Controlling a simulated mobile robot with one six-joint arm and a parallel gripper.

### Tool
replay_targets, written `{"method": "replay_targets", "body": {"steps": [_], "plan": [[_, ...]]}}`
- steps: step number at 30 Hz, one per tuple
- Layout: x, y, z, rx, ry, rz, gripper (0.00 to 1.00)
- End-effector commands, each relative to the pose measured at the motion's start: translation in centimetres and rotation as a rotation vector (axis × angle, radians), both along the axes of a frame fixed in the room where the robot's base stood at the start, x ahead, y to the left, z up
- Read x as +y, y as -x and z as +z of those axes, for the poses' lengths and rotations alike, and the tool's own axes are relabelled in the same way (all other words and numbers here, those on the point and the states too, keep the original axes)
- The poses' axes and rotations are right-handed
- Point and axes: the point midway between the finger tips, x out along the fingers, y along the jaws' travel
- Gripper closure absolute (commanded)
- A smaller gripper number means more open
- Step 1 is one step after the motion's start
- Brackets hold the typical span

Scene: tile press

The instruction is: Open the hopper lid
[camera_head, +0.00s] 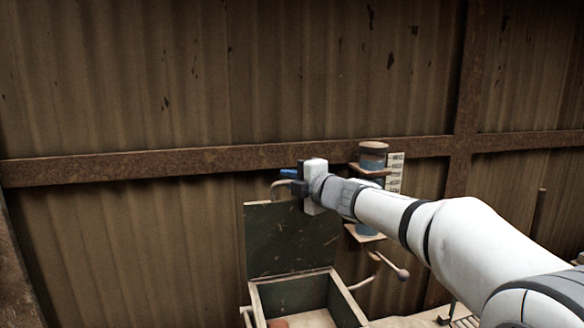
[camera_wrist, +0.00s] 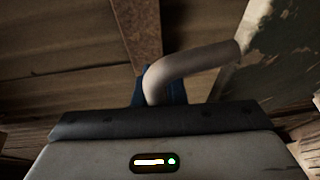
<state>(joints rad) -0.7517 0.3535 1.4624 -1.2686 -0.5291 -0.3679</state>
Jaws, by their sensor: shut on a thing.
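The hopper (camera_head: 350,306) is an open-topped box at the bottom middle of the head view, with something reddish partly seen inside. Its dark green lid (camera_head: 287,240) stands raised, about upright, at the back of the box. My gripper (camera_head: 287,173) is at the top edge of the lid, shut on the lid's bent handle (camera_head: 281,186). In the wrist view the pale handle (camera_wrist: 205,62) runs from my blue fingertips (camera_wrist: 150,88) to the worn green lid (camera_wrist: 285,60). The far part of the grip is hidden by my gripper body.
A blue cylinder with a rusty cap (camera_head: 373,150) and a scale plate (camera_head: 395,172) stand behind my arm. A lever with a round knob (camera_head: 402,274) sticks out right of the hopper. A corrugated wall (camera_head: 120,90) with a rusty beam (camera_head: 130,166) is close behind.

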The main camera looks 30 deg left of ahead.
Motion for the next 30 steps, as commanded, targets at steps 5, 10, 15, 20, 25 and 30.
{"method": "replay_targets", "body": {"steps": [5,10,15,20,25,30], "plan": [[1.3,-1.2,1.0,-0.005,-0.007,-0.001,1.0],[1.5,-1.4,0.7,-0.006,-0.006,-0.002,1.0],[1.5,-1.4,0.7,-0.005,-0.007,-0.002,1.0],[1.5,-1.4,0.5,-0.004,-0.005,-0.002,0.78],[1.5,-1.4,0.3,-0.002,-0.003,-0.001,0.68],[1.5,-1.4,0.2,-0.002,-0.002,-0.001,0.68]]}}
